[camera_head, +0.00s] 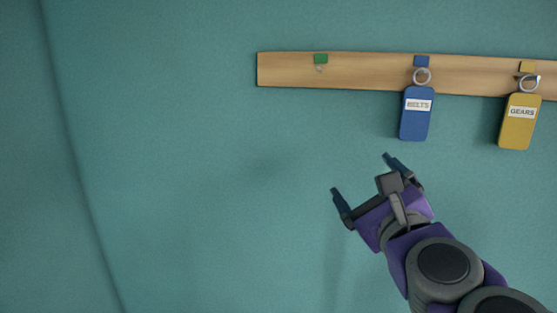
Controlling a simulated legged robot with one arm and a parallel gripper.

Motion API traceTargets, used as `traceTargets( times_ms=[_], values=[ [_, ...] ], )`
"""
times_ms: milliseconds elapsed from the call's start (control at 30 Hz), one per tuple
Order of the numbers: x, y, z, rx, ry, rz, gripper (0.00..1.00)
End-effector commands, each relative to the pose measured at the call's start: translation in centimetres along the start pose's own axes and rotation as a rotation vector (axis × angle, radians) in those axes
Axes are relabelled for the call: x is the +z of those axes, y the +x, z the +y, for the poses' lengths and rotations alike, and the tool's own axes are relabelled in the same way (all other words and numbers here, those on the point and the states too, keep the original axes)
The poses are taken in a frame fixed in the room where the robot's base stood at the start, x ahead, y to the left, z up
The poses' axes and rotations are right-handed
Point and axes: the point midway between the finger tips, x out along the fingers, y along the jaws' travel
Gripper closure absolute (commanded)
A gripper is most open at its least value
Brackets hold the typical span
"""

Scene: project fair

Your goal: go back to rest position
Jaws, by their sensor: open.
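My gripper (362,174) is open, with its two dark fingers spread apart and nothing between them. It is in the lower right-centre of the head view, pointing up and to the left. My purple and grey arm reaches in from the bottom right corner. The gripper shows below the wooden rail and to the lower left of the blue BELTS tag (416,115). It appears apart from the tag.
A wooden rail (340,70) runs across the upper right of a teal wall (180,180). The BELTS tag and a yellow GEARS tag (519,128) hang from it by rings. An empty hook under a green marker (320,59) is at left. The left side is clear.

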Motion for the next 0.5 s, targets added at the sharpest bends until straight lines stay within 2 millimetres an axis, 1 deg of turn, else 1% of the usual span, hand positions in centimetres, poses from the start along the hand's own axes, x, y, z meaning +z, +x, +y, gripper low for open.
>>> traceTargets(
  times_ms=[33,67,100,167,200,267,300,367,400,467,500],
  values=[
    [-0.5,-0.2,3.6,0.099,-0.143,-0.015,0.02],
    [-0.7,-0.4,5.5,0.159,-0.231,-0.026,0.02],
    [-1.2,-0.8,8.2,0.243,-0.344,-0.041,0.02],
    [-2.3,-1.8,11.9,0.368,-0.511,-0.066,0.02],
    [-3.3,-2.6,14.4,0.455,-0.620,-0.085,0.02],
    [-5.2,-4.2,17.8,0.588,-0.775,-0.115,0.02],
    [-6.6,-5.4,19.9,0.677,-0.873,-0.136,0.02],
    [-8.9,-7.5,22.6,0.816,-1.011,-0.171,0.02],
    [-10.6,-9.0,24.2,0.909,-1.096,-0.196,0.02],
    [-13.3,-11.6,26.1,1.056,-1.213,-0.236,0.02],
    [-15.1,-13.4,27.2,1.156,-1.285,-0.266,0.02]
  ],
)
